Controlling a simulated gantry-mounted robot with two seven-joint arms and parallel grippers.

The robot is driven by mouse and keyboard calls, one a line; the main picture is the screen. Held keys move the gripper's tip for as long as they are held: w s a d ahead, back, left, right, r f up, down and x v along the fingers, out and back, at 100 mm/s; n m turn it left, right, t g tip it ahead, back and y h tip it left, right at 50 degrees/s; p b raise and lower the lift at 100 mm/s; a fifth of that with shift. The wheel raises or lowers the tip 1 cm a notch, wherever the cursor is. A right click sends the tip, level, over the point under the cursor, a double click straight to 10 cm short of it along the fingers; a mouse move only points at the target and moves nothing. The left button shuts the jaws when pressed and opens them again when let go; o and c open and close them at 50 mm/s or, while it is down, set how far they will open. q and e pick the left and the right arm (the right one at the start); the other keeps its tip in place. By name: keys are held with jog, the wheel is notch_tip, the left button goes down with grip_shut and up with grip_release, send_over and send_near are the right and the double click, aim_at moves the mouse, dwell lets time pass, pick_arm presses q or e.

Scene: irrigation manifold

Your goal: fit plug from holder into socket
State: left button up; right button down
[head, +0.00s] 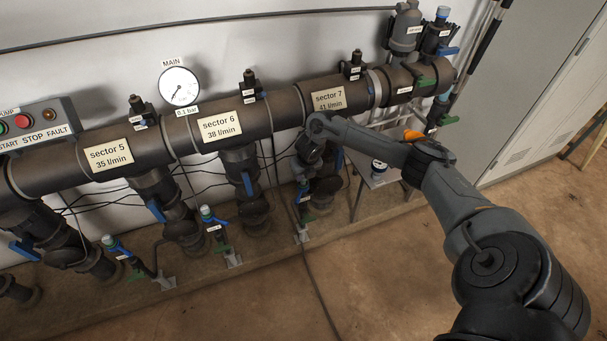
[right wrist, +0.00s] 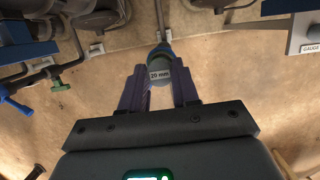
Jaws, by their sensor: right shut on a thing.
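My right gripper (right wrist: 161,82) is shut on a grey, rounded plug (right wrist: 161,62) with a blue part and a white "20 mm" label. In the right wrist view the plug sits between the two purple-grey fingertips, with floor behind it. In the head view my right arm reaches in from the right, and the right gripper (head: 309,152) hangs below the pipe near the sector 7 sign, among dark valve parts. The plug cannot be made out there. My left gripper is not in view. I cannot tell which fitting is the socket, or which part is the holder.
A thick dark manifold pipe (head: 285,110) runs along the wall, with sector signs, drop valves and blue handles (head: 156,210). A small grey stand (head: 378,181) holds a white-faced gauge. A grey cabinet (head: 530,85) stands at right. The floor (head: 400,265) in front is mostly clear.

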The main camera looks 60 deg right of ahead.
jog(key=shift+f+b, duration=0.3)
jog(key=shift+f, duration=0.15)
dwell(0.4)
jog(key=shift+f, duration=0.4)
dwell(0.3)
jog(key=c, duration=0.8)
grip_release()
jog(key=shift+c, duration=0.2)
jog(key=o, duration=0.4)
jog(key=shift+r, duration=0.1)
